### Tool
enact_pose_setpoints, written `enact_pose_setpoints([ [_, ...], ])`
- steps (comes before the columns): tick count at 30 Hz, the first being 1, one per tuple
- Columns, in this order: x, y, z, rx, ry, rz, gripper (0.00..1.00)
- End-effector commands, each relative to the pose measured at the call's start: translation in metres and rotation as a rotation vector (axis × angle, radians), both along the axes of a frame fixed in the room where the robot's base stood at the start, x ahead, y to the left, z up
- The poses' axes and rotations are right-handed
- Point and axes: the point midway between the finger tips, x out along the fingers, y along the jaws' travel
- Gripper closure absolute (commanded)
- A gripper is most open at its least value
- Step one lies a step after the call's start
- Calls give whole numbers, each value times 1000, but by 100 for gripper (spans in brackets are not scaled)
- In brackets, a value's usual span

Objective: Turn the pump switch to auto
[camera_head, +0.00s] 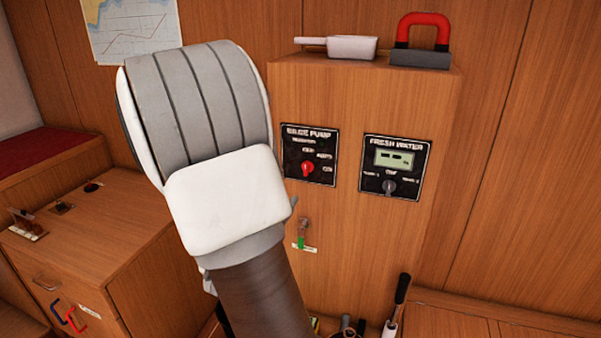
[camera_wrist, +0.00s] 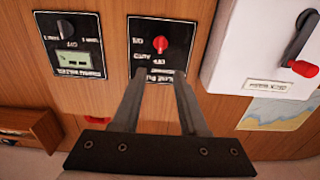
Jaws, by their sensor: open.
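The pump switch is a red knob (camera_head: 307,168) on a black panel (camera_head: 290,180) labelled as a bilge pump, on the front of a wooden cabinet. Small position labels surround the knob; they are too blurred to read surely. The wrist view is upside down and shows the same knob (camera_wrist: 160,44) and panel (camera_wrist: 136,30). My gripper (camera_wrist: 162,76) is open and empty, its two fingers reaching toward the panel edge nearest them. The knob lies beyond the fingertips, apart from them. In the head view my arm hides the gripper.
A fresh water panel (camera_head: 412,185) with a display and grey knob (camera_head: 389,187) sits beside the pump panel. A green-tipped valve (camera_head: 301,240) is below. A white box (camera_wrist: 228,75) with a red-ended lever (camera_wrist: 303,67) flanks the other side. A scoop (camera_head: 350,47) and red-handled object (camera_head: 420,57) lie on top.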

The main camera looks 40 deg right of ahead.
Motion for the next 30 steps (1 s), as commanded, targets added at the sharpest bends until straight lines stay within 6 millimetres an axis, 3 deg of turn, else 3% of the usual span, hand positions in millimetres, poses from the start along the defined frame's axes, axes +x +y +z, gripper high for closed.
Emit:
enact_pose_setpoints([
  [12,42,-83,0,-1,0,-3,57],
  [18,59,-114,0,-1,0,0,57],
  [24,67,-130,0,0,-1,1,57],
  [30,69,-132,0,1,0,2,57],
])
